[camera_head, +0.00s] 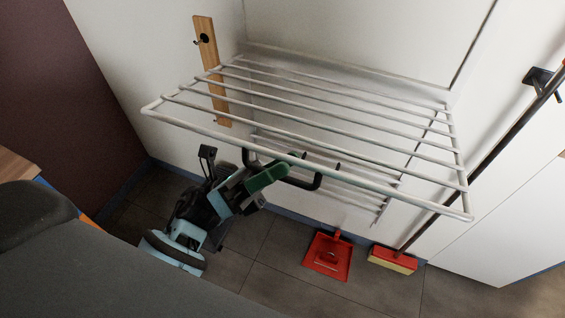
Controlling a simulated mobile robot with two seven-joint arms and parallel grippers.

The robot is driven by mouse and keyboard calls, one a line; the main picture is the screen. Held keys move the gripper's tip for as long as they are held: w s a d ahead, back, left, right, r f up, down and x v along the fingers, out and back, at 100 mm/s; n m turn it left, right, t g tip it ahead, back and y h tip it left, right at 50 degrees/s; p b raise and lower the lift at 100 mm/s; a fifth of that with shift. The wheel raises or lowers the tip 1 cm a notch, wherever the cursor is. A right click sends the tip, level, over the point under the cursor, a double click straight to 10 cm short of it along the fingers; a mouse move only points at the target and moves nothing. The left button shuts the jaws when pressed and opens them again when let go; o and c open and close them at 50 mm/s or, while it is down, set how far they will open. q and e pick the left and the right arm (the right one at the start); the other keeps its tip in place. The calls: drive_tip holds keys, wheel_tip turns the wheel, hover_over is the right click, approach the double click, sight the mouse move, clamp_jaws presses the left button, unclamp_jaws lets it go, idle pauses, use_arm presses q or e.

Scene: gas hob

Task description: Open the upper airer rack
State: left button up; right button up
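The upper airer rack (320,119) is a white wire frame with several parallel bars. It stands out from the wall, roughly level, with its long front bar toward me. My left gripper (283,166) is below the rack near the middle of the front bar, its black fingers spread wide and nothing seen between them. Whether a finger touches the bar I cannot tell. A lower white rack (378,208) shows beneath, close to the wall and partly hidden by the upper rack and my gripper. My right gripper is not in view.
A wooden strip with black hooks (208,75) is on the wall at left. A red dustpan (328,257) and a red and yellow broom (393,260) stand on the tiled floor. The broom's dark handle leans along the right. A dark maroon panel (75,90) is at left.

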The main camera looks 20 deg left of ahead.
use_arm(q)
drive_tip(key=b+v, duration=0.2)
drive_tip(key=v, duration=0.5)
drive_tip(key=shift+a, duration=0.1)
drive_tip(key=b+v, duration=0.6)
drive_tip(key=v, duration=0.3)
drive_tip(key=shift+w, duration=0.35)
idle(0.5)
drive_tip(key=shift+f, duration=0.1)
